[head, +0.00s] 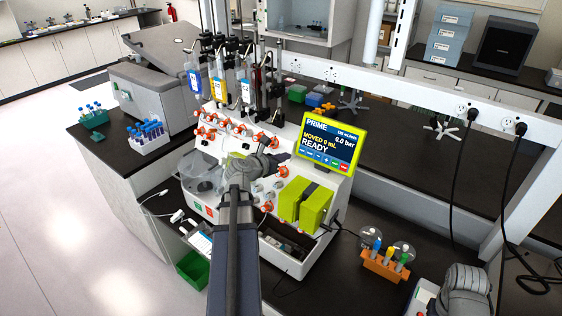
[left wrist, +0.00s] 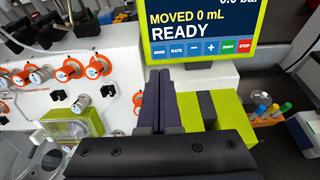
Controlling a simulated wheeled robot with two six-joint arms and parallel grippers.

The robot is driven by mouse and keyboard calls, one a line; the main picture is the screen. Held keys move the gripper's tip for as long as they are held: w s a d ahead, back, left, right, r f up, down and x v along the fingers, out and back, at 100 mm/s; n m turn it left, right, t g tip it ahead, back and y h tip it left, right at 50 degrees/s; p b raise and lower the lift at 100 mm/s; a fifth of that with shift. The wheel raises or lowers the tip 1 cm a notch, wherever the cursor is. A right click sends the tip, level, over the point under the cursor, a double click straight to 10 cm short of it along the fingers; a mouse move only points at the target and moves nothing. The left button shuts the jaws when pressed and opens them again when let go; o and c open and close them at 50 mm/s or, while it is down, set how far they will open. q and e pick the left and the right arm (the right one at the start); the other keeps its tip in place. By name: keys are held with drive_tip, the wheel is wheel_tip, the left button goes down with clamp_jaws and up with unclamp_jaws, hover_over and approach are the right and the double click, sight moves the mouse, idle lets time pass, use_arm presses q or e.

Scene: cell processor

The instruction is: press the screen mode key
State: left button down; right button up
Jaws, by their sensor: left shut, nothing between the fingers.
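The cell processor's screen (head: 330,140) has a lime frame and reads PRIME, MOVED 0 mL, READY in the head view. A row of keys runs along its lower edge. In the left wrist view the blue MODE key (left wrist: 159,49) is at the row's left end, then RATE, minus, plus, a green START and a red STOP. My left gripper (left wrist: 160,74) is shut and empty, its dark fingers pointing up just below the MODE and RATE keys in that view. I cannot tell the gap to the screen. In the head view my left arm hides part of the machine.
Lime pump blocks (head: 306,201) stand below the screen. Orange-ringed valves (head: 210,133) cover the panel to the left, with hanging bags (head: 220,88) above. An orange tube rack (head: 384,265) stands on the dark bench at right. Part of my right arm shows at the lower right.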

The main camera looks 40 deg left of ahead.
sight(302, 151)
use_arm(q)
drive_tip(key=b+x, duration=0.2)
drive_tip(key=x, duration=0.7)
drive_tip(key=shift+w+a+f+b, duration=0.1)
drive_tip(key=shift+w+b, duration=0.1)
drive_tip(key=shift+b, duration=0.1)
